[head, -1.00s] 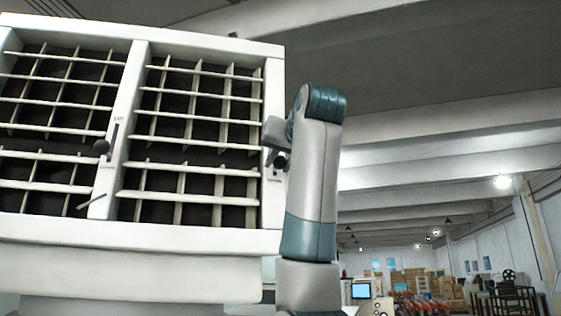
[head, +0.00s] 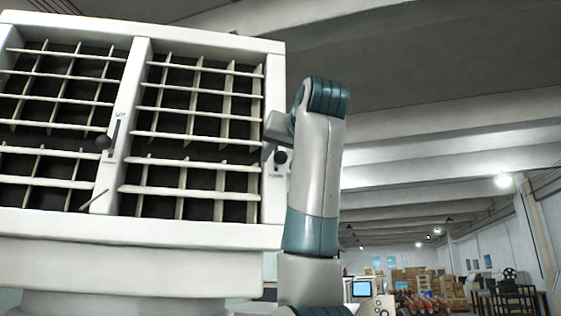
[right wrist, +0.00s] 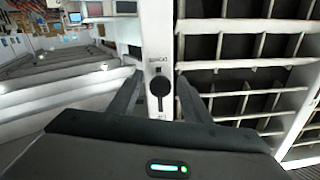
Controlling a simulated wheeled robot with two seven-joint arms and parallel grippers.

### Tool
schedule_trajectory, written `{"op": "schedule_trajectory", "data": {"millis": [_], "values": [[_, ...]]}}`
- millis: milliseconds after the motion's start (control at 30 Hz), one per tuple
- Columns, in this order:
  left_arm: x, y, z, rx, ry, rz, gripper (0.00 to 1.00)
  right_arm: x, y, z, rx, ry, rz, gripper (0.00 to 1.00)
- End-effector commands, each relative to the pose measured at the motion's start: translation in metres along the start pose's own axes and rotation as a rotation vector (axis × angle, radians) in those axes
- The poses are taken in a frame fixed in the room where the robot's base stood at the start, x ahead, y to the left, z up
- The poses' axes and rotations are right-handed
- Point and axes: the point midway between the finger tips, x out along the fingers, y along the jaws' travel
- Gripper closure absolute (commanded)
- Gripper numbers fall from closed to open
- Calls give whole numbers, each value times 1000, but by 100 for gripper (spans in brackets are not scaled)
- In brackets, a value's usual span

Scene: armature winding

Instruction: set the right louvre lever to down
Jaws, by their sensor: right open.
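The right louvre lever has a round dark knob (head: 281,157) on the white right-hand post of the louvre panel (head: 150,236). In the right wrist view the knob (right wrist: 160,87) sits in the slot between the DOWN label at the picture's top and the UP label at its bottom; that view is upside down. My right gripper (right wrist: 158,92) is open, with one finger on each side of the knob and gaps showing. In the head view the right gripper (head: 274,142) is partly hidden by my own wrist. My left gripper is not in view.
A left louvre lever (head: 103,142) stands on the middle post, its knob partway along its slot. Pale slats (head: 200,113) fill the openings beside the posts. Right of the panel is open hall, with a small monitor (head: 361,289) and boxes far behind.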

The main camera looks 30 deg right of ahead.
Motion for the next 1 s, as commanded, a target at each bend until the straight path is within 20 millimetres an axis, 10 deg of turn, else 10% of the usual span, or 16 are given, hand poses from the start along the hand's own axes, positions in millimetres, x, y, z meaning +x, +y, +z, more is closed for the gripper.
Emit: {"op": "schedule_trajectory", "data": {"millis": [667, 1000], "values": [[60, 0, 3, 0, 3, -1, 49, -122, 0, 4, 0, 3, -1, 56], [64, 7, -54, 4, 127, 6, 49, -161, 1, 2, 0, 0, 1, 56]]}}
